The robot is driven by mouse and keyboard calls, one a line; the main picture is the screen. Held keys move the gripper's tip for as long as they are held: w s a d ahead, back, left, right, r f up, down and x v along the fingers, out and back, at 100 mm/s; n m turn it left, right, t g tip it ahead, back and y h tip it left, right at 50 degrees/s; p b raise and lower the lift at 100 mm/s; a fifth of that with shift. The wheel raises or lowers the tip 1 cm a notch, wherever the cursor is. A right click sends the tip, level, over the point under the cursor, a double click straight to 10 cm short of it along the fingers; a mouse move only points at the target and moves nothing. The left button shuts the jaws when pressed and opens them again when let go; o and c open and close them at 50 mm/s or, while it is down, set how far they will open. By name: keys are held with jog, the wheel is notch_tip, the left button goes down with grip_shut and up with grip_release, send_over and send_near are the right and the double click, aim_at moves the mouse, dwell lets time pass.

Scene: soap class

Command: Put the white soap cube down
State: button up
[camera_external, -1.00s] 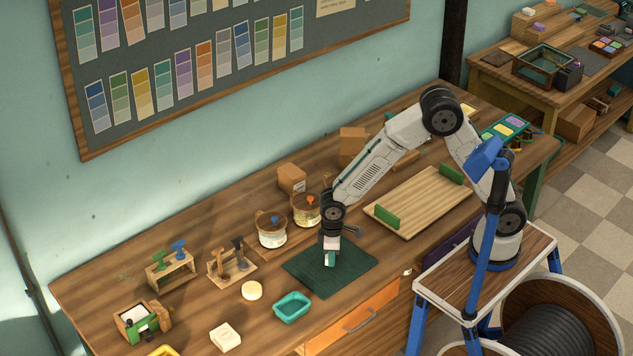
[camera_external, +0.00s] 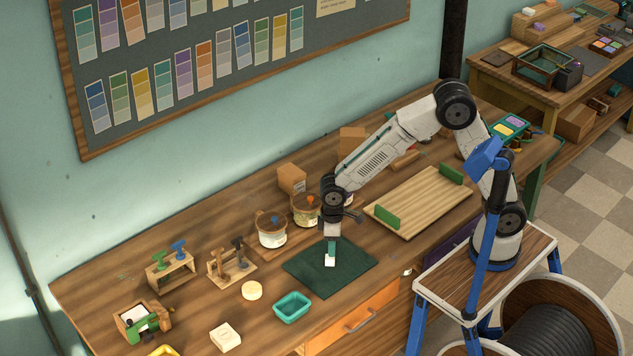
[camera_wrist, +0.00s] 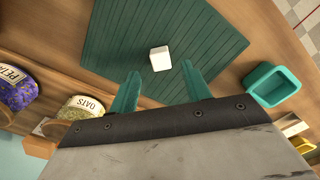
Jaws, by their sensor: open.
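The white soap cube (camera_external: 330,261) rests on the dark green mat (camera_external: 352,275), near its middle. In the wrist view the cube (camera_wrist: 160,58) lies on the ribbed mat (camera_wrist: 110,45), beyond the fingertips and apart from them. My gripper (camera_external: 331,246) is just above the cube, pointing down. In the wrist view its two green fingers (camera_wrist: 158,85) are spread apart with nothing between them.
A teal soap dish (camera_external: 292,307) stands left of the mat and also shows in the wrist view (camera_wrist: 272,85). Jars (camera_external: 271,230) stand behind it. A wooden board with green ends (camera_external: 425,205) lies to the right. A round soap (camera_external: 252,291) lies further left.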

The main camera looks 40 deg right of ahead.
notch_tip(320, 180, up, 6)
jog(key=shift+r, duration=0.25)
jog(key=d+r+m, duration=0.2)
jog(key=d+r, duration=0.4)
jog(key=d, duration=0.5)
jog(key=d+r+m, duration=0.2)
jog(key=d+r, duration=0.3)
jog(key=d, duration=0.6)
jog(key=s+d+r+m+t, duration=0.1)
jog(key=s+d+r+m, duration=0.1)
jog(key=s+d, duration=0.6)
jog(key=d+r, duration=0.1)
jog(key=d, duration=0.3)
jog(key=shift+s+m, duration=0.25)
jog(key=shift+m, duration=0.15)
jog(key=shift+o, duration=0.5)
jog(key=s+d+m, duration=0.2)
jog(key=s+d, duration=0.3)
jog(key=s, duration=0.3)
jog(key=shift+s+d+f, duration=0.15)
jog(key=shift+d+f, duration=0.25)
